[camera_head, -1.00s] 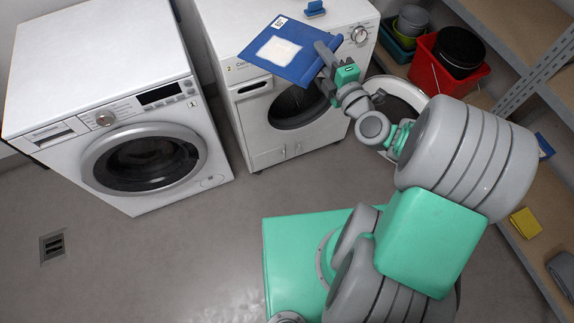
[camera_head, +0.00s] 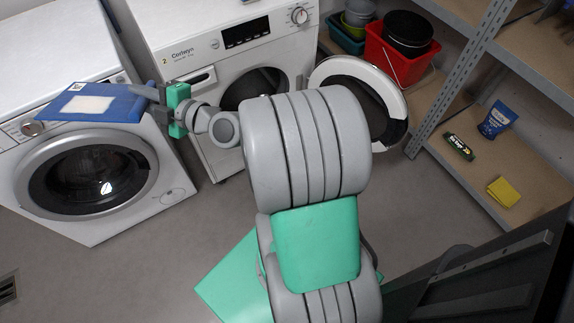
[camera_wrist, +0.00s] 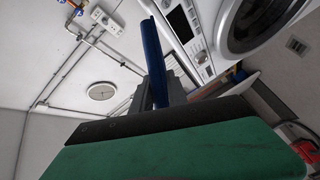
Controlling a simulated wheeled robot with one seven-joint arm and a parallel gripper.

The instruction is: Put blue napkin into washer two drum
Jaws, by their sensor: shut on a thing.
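My gripper (camera_head: 160,100) is shut on a flat blue piece (camera_head: 92,102) with a white patch and a small pale mark at its corner. I cannot tell surely that it is the blue napkin. It is held out in front of the upper part of washer one. In the wrist view this blue piece (camera_wrist: 153,62) shows nearly edge-on. Washer two (camera_head: 200,48), marked 2, stands right of my gripper. Its round door (camera_head: 335,80) is swung open to the right. Its dark drum opening (camera_head: 250,86) is partly hidden behind my arm.
Washer one (camera_head: 75,228) stands at the left with its door (camera_head: 90,180) shut. A shelf (camera_head: 450,190) at the right holds a yellow cloth (camera_head: 503,192), a green packet (camera_head: 458,147) and a blue pouch (camera_head: 497,120). A red bucket (camera_head: 375,50) stands behind the open door. Grey floor lies in front.

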